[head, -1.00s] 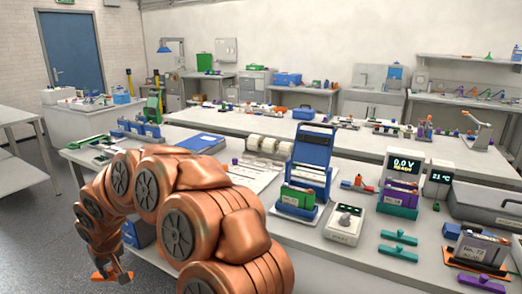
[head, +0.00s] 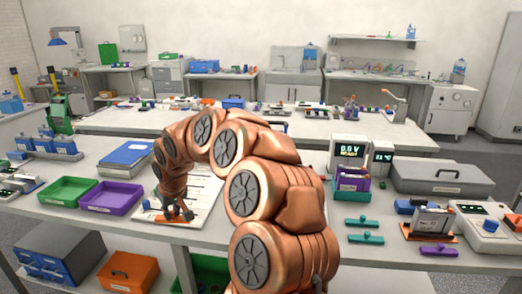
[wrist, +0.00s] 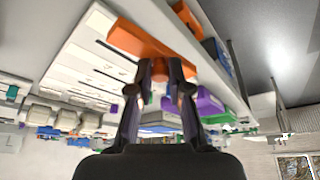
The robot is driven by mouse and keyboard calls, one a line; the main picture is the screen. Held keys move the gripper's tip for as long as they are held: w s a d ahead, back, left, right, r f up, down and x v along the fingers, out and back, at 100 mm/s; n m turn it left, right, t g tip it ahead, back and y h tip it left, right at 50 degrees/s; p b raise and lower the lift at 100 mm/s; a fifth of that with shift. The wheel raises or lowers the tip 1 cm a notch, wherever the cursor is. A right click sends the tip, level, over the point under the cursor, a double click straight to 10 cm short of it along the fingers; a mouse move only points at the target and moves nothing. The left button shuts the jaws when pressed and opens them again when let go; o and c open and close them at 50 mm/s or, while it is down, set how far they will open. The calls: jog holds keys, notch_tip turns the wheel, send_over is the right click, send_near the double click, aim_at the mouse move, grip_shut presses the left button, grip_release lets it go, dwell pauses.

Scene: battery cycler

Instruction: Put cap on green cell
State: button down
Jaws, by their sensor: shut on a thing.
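My gripper (head: 178,213) hangs low over the white sheet (head: 205,203) near the bench's front edge. In the wrist view my gripper (wrist: 158,78) is shut on the knob of an orange bar-shaped cap (wrist: 150,42). The cap lies crosswise beyond the fingertips, and whether it touches the sheet I cannot tell. The green cell is not visible in the current head view. It stood in the blue holder in the earlier frame, where my arm now blocks the view.
Green (head: 68,190) and purple (head: 110,197) trays stand left of my gripper. Teal caps (head: 362,222), a purple cap (head: 438,250) and a grey cell (head: 428,220) on an orange base lie right. A meter (head: 347,153) stands behind. An orange box (head: 128,272) is below the bench.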

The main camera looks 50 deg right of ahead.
jog(key=s+d+r+p, duration=0.2)
jog(key=s+d+r, duration=0.2)
jog(key=d, duration=0.4)
jog(key=s+d+r+m+p, duration=0.1)
jog(key=s+d+r+p, duration=0.1)
jog(key=s+d+r, duration=0.45)
jog(key=s+d+r+p, duration=0.2)
jog(key=d+r+p, duration=0.1)
jog(key=d, duration=0.7)
jog(key=shift+f+b, duration=0.7)
jog(key=shift+f, duration=2.1)
jog(key=shift+f+b, duration=0.95)
jog(key=shift+f, duration=0.2)
jog(key=shift+s+b, duration=0.15)
jog(key=shift+b, duration=0.3)
jog(key=shift+f+b, duration=0.2)
jog(key=shift+b, duration=0.6)
jog(key=shift+f+b, duration=0.4)
jog(key=shift+b, duration=0.15)
jog(key=c, duration=0.5)
grip_release()
jog(key=shift+c, duration=0.2)
